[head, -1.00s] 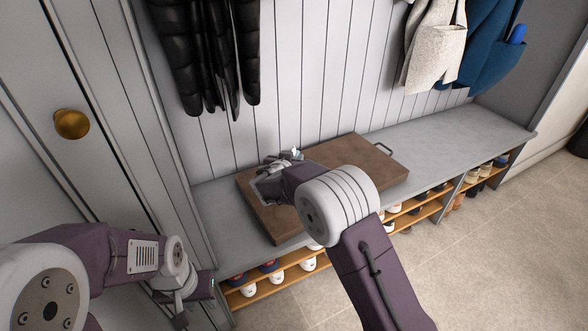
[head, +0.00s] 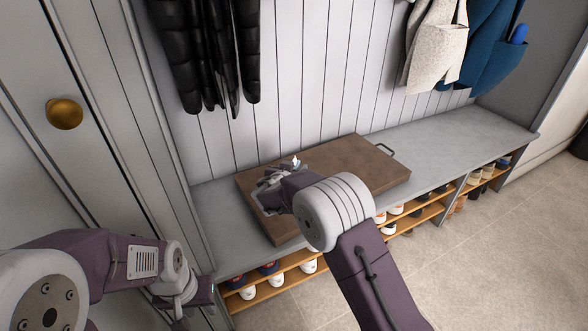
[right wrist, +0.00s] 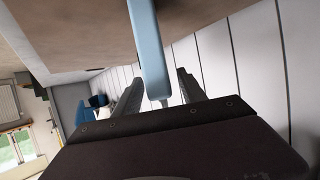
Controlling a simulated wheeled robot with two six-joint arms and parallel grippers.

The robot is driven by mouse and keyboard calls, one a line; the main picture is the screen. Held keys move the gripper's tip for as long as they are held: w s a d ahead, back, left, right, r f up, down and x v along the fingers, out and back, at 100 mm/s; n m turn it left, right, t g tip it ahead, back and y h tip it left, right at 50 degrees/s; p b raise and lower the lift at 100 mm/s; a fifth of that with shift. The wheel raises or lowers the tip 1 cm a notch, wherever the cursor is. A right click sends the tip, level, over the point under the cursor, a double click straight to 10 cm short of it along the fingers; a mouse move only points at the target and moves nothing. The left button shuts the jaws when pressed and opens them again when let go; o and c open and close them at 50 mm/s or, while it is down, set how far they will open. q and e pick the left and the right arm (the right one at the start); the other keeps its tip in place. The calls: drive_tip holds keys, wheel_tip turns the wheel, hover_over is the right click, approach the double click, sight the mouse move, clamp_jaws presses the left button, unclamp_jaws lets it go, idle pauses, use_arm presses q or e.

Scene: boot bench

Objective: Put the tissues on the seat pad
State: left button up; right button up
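The tissues (head: 296,162) show in the head view as a small light blue and white shape just past my right gripper, over the brown seat pad (head: 345,160). My arm hides their base. In the right wrist view the tissues (right wrist: 150,50) are a narrow light blue strip between the fingers. My right gripper (head: 274,180) is low over the pad's left part. In the right wrist view its fingers (right wrist: 160,85) stand apart, with gaps beside the strip, so it looks open. My left gripper (head: 195,302) is at the lower left, away from the pad; its fingers are unclear.
The pad lies on a grey bench (head: 465,140), which is clear to the right. Shoes (head: 308,265) stand on shelves below. Coats (head: 435,50) hang on the panelled wall behind. A door with a brass knob (head: 65,114) is at the left.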

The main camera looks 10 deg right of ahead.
drive_tip(key=shift+s+a+r+p, duration=0.2)
drive_tip(key=shift+r+p, duration=0.2)
drive_tip(key=shift+p, duration=0.15)
drive_tip(key=p+v, duration=0.1)
drive_tip(key=v, duration=1)
drive_tip(key=shift+s, duration=0.25)
drive_tip(key=shift+d, duration=0.1)
